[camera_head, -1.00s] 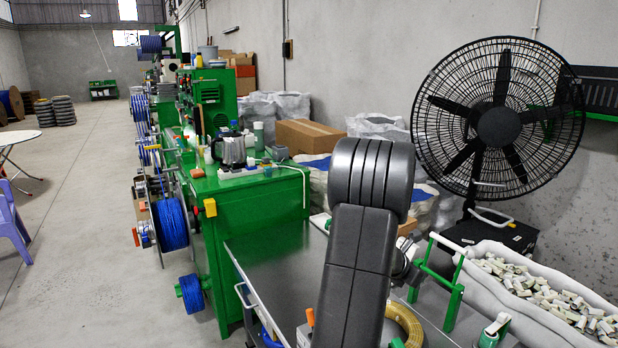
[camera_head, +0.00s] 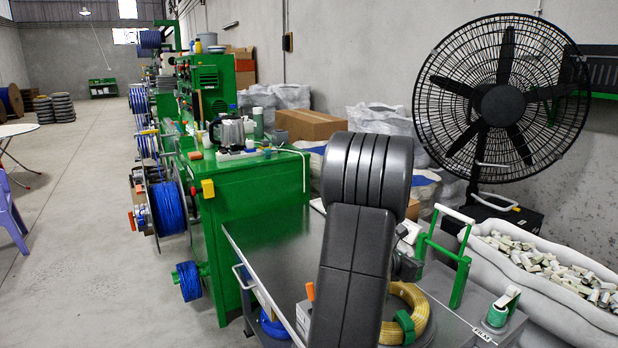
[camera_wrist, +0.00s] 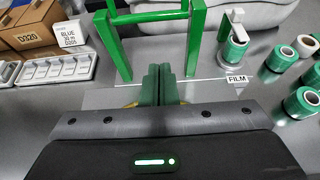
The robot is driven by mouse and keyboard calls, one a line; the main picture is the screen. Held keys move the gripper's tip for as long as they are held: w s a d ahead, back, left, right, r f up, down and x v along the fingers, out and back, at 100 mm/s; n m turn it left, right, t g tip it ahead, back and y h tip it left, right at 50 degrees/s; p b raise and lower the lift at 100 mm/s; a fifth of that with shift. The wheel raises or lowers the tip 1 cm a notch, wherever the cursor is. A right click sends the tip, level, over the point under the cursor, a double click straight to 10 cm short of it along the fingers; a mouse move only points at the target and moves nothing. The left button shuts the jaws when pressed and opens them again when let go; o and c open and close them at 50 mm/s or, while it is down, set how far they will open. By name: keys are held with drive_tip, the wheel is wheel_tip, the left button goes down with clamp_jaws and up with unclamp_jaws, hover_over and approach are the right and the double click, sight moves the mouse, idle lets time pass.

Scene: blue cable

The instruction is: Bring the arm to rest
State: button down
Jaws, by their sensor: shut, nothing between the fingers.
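My arm (camera_head: 358,230) stands raised in the front middle of the head view, in front of the grey metal table (camera_head: 275,245). It hides part of the tabletop. In the wrist view my gripper (camera_wrist: 158,84) has its two green fingers together, with nothing between them. They point towards a green frame (camera_wrist: 197,35) on the grey surface. A little yellow shows on both sides below the fingers. The gripper is hard to make out behind the arm in the head view.
A yellow coil (camera_head: 422,308) lies beside my arm. A large fan (camera_head: 500,105) stands right. A green machine (camera_head: 250,215) stands left, with open floor (camera_head: 85,230) beyond.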

drive_tip(key=shift+f+t+h+b, duration=0.5)
drive_tip(key=shift+f+h+b, duration=0.8)
drive_tip(key=shift+b, duration=1.5)
drive_tip(key=shift+f+y, duration=0.25)
drive_tip(key=shift+y, duration=0.05)
drive_tip(key=shift+r, duration=0.1)
